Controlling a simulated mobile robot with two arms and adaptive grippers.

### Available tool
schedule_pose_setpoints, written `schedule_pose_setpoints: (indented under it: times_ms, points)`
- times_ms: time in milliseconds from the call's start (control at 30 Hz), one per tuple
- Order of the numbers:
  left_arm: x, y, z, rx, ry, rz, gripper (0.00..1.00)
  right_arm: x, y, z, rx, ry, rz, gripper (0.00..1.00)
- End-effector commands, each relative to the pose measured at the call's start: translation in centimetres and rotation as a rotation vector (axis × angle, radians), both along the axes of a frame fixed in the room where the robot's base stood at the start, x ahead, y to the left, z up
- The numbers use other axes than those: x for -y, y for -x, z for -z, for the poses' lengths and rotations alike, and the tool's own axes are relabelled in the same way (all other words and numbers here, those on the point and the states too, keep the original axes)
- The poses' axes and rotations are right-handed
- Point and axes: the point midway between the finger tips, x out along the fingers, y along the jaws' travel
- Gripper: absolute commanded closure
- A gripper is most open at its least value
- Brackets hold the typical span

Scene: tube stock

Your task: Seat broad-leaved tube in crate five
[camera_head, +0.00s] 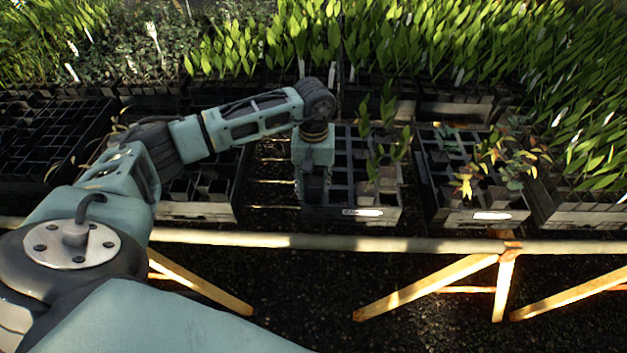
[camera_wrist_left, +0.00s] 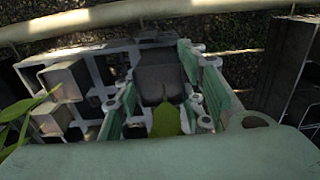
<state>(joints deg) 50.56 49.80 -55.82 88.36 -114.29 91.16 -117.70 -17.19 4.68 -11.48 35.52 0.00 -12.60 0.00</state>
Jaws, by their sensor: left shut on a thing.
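My left gripper (camera_head: 313,190) points down at the left front edge of a black crate (camera_head: 372,214) with a white front label. In the left wrist view its two fingers (camera_wrist_left: 165,95) are shut on a dark square tube (camera_wrist_left: 160,75) with a broad green leaf (camera_wrist_left: 166,120). The gripper hides this tube in the head view. The crate's pale lattice (camera_wrist_left: 92,57) lies beside and under the tube; I cannot tell whether the tube is inside a cell or above it. I cannot read the crate's number. My right gripper is not in view.
Leafy tubes (camera_head: 367,188) stand in the same crate's right part. Another labelled crate (camera_head: 490,217), with reddish plants, stands to its right. A crate (camera_head: 195,212) stands to the left, past a gap with rails. A pale rail (camera_head: 400,243) runs along the front.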

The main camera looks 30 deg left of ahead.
Motion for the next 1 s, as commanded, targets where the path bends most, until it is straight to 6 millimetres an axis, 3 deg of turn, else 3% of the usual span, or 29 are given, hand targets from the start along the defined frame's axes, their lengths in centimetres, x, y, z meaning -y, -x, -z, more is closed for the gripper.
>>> schedule_pose_setpoints:
  times_ms: [500, 1000]
  points:
    - [0.0, 0.0, 2.2, 0.001, -0.001, 0.0, 1.0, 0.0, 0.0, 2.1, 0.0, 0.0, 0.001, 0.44]
    - [0.0, 0.0, 2.4, 0.001, -0.001, 0.0, 1.0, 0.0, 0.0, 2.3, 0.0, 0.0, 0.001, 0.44]
